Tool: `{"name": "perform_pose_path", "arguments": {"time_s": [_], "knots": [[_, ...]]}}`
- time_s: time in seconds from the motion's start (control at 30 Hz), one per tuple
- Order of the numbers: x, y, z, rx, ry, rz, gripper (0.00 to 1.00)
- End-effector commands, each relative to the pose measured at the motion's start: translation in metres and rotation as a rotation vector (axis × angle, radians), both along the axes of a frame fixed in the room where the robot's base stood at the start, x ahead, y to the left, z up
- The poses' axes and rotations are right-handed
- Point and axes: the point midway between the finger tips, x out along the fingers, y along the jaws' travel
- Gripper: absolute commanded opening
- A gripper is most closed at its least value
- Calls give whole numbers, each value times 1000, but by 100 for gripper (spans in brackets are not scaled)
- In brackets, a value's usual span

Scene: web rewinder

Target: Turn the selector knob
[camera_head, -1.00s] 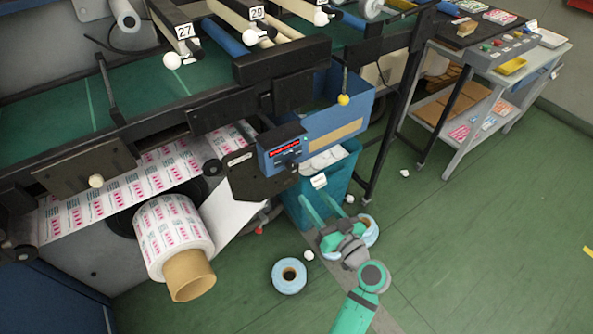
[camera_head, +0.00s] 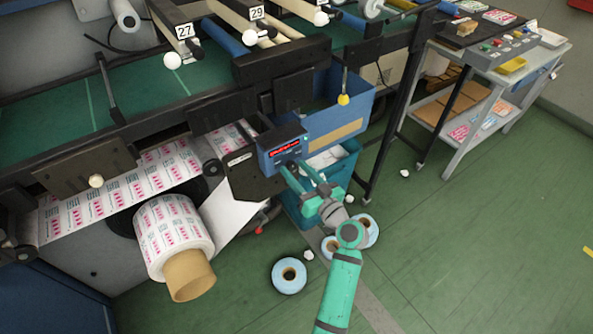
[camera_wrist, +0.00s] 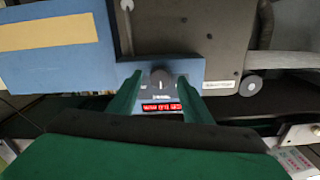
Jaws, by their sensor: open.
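The selector knob (camera_wrist: 159,78) is a small round dark knob on a blue control box, above a red lit display (camera_wrist: 161,107) in the wrist view. In the head view the blue control box (camera_head: 270,158) is fixed to the machine's front, with its red display facing up. My gripper (camera_head: 302,170) is at the box's lower right side. Its two green fingers are spread apart. In the wrist view the fingers (camera_wrist: 158,88) stand on either side of the knob, with a gap to it on both sides. I cannot tell how far they are from the panel.
A printed label roll (camera_head: 168,238) hangs at the left of the box. A teal bin (camera_head: 338,172) stands behind my gripper. Blue-white rolls (camera_head: 289,276) lie on the green floor. A grey side table (camera_head: 478,120) is at the right. The floor at the right is mostly clear.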

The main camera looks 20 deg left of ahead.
Motion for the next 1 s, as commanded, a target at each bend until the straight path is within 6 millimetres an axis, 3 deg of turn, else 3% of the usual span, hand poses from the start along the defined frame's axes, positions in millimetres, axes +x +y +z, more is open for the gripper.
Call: {"name": "perform_pose_path", "arguments": {"time_s": [0.33, 0.5, 0.53, 1.0], "knots": [[2, 4, 0, 0, 0, 0, 45], [2, 3, 0, 0, 0, 0, 7], [2, 3, 0, 0, 0, 0, 3], [2, 4, 0, 64, 83, 1, 4]]}}
